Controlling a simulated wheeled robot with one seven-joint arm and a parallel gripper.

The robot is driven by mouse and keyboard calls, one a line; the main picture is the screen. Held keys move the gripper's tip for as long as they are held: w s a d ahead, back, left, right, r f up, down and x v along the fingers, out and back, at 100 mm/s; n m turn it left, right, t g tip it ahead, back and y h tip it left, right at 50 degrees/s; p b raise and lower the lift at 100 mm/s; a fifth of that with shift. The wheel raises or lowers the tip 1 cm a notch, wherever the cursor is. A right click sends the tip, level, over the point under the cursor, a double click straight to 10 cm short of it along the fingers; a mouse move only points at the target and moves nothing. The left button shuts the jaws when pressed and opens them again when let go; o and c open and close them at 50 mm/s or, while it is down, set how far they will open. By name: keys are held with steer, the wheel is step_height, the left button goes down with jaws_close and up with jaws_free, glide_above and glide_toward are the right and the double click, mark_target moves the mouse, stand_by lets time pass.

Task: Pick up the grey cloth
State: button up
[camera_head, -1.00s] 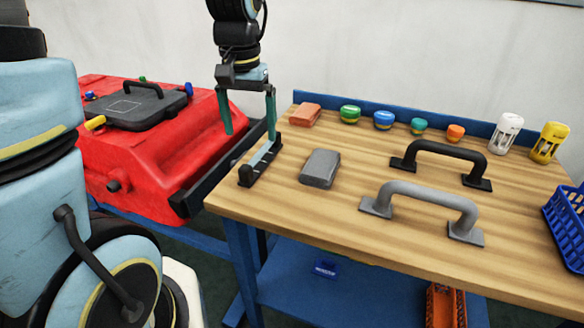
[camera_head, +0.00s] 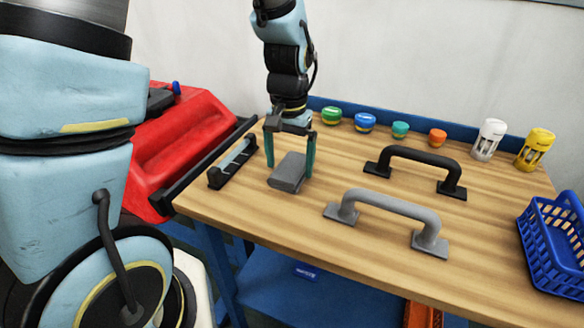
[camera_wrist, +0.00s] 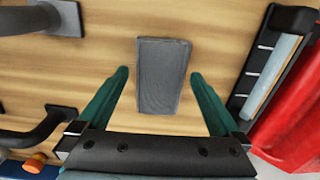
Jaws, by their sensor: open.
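The grey cloth (camera_head: 287,172) is a folded, flat block lying on the wooden workbench (camera_head: 290,230), near its left end. My gripper (camera_head: 290,170) is open and points down over the cloth, with one green finger towards each side of it. In the wrist view the cloth (camera_wrist: 163,75) lies ahead of and between the two fingertips (camera_wrist: 158,73), with bare wood visible on both sides. The fingers do not touch the cloth there. How high the fingertips are above the bench is hard to tell.
A black squeegee-like bar (camera_head: 232,163) lies left of the cloth. A grey handle (camera_head: 390,210) and a black handle (camera_head: 418,165) stand to the right. Several coloured caps (camera_head: 365,122) line the back. A blue basket (camera_head: 555,245) sits at the right edge. The red tank (camera_head: 180,135) is left.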

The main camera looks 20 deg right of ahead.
mark_target(289, 169)
steer(key=shift+f, duration=0.8)
steer(key=shift+c, duration=0.2)
steer(key=c, duration=1)
steer(key=shift+c, duration=0.2)
steer(key=shift+r, duration=0.15)
step_height(289, 169, up, 10)
steer(key=shift+b, duration=0.45)
